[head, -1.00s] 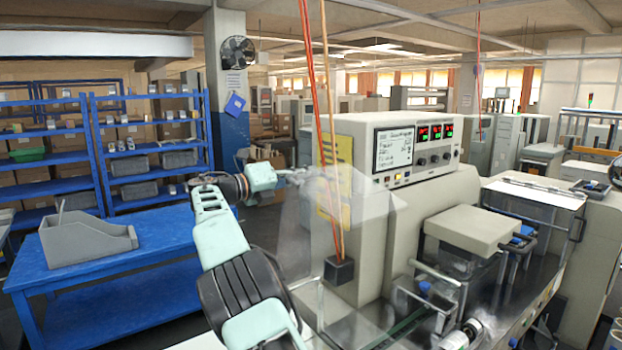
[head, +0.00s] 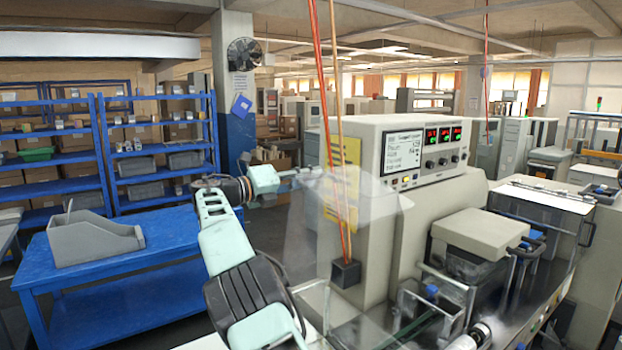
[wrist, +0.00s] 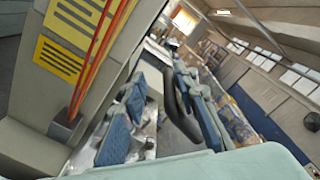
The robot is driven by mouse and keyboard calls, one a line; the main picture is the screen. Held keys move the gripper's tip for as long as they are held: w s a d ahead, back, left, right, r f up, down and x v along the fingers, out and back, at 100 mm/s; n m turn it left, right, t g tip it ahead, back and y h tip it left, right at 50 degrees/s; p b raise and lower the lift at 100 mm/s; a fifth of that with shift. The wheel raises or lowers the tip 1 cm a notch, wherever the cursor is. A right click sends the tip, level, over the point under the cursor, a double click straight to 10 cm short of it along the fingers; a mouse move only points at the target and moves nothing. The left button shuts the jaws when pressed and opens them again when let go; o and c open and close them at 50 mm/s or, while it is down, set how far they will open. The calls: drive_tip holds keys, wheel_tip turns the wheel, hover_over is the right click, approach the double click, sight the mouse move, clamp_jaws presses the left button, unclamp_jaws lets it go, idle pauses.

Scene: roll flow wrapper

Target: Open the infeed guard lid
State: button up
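A clear, see-through panel (head: 300,238), which looks like the guard lid, stands tilted at the left end of the cream wrapper machine (head: 375,225). Its edges are faint and I cannot tell how far it is open. My gripper (head: 325,174) is near the panel's upper part, in front of the machine's yellow labels. In the wrist view my gripper (wrist: 165,112) has its two blue-padded fingers apart. A dark curved bar (wrist: 178,100) shows between them, beside the right finger; I cannot tell whether it is a handle or touches the fingers.
Red and orange cords (head: 330,120) hang down to a dark box (head: 345,272) close to my gripper. A blue table (head: 165,285) with a grey bin (head: 95,238) stands left. A white-topped, handled box (head: 545,197) is on the machine's right. Blue shelves stand behind.

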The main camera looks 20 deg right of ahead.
drive_tip(key=shift+d+r, duration=0.1)
drive_tip(key=shift+d, duration=0.05)
drive_tip(key=v, duration=1.2)
drive_tip(key=shift+c, duration=0.5)
drive_tip(key=c, duration=0.5)
drive_tip(key=shift+s, duration=0.1)
clamp_jaws()
